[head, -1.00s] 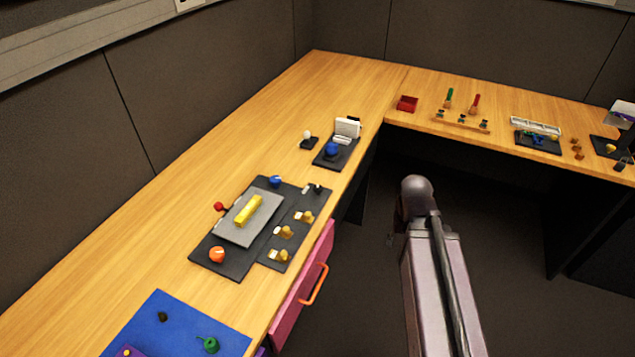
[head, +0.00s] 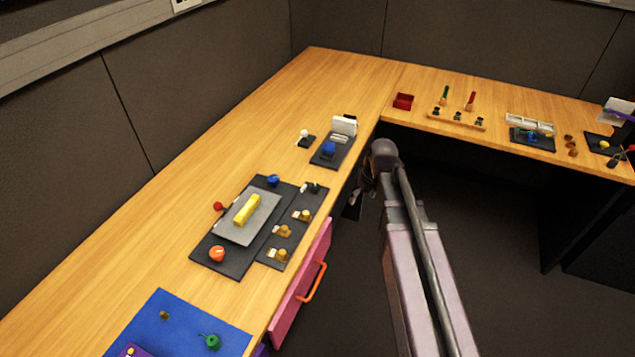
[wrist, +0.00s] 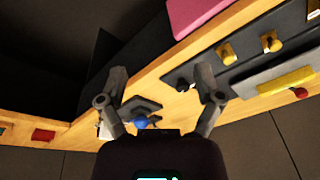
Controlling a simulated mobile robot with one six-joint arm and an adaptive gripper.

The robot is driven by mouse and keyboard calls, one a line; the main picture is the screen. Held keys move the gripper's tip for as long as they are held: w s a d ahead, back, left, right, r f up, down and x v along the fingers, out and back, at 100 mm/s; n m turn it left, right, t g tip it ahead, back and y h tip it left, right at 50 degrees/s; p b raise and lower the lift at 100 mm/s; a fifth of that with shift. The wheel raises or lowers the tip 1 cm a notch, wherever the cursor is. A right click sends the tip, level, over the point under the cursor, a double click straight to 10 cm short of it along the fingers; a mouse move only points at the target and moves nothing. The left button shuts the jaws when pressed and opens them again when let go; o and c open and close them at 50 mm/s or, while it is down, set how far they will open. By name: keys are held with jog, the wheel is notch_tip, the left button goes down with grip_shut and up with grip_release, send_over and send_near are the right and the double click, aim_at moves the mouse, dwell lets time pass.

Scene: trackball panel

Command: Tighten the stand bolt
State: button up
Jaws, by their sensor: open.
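A black base plate (head: 322,161) lies near the front edge of the left desk, with a blue ball (head: 328,149) on it and a white upright stand (head: 343,125) behind. I cannot make out a bolt on the stand. In the wrist view the blue ball (wrist: 140,122) shows beyond and between my fingers, and the white stand (wrist: 104,130) is partly hidden by the left finger. My gripper (wrist: 160,78) is open and empty, apart from the plate. In the head view my gripper (head: 352,205) is small and dark beside the desk edge, partly hidden by my arm.
A small black block with a white knob (head: 304,137) stands left of the plate. A black panel (head: 236,262) with several knobs and a yellow bar (head: 246,209) lies nearer. A pink drawer front (head: 300,287) with an orange handle is below the desk edge. A red box (head: 403,101) stands behind.

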aim_at(316, 187)
jog(key=w+a+r+n+t+y+p, duration=0.1)
jog(key=w+a+r+n+y, duration=0.1)
jog(key=w+a+n, duration=0.3)
jog(key=w+a+r, duration=0.1)
jog(key=w+a, duration=0.3)
jog(key=w, duration=0.1)
jog(key=shift+w+a+r+n+p, duration=0.2)
jog(key=shift+w+a+n+p, duration=0.1)
jog(key=shift+a+p, duration=0.1)
jog(key=shift+f, duration=0.15)
jog(key=b+x, duration=1.2)
jog(key=x, duration=0.1)
jog(key=shift+f+b, duration=0.3)
jog(key=shift+b, duration=0.1)
jog(key=c, duration=1.2)
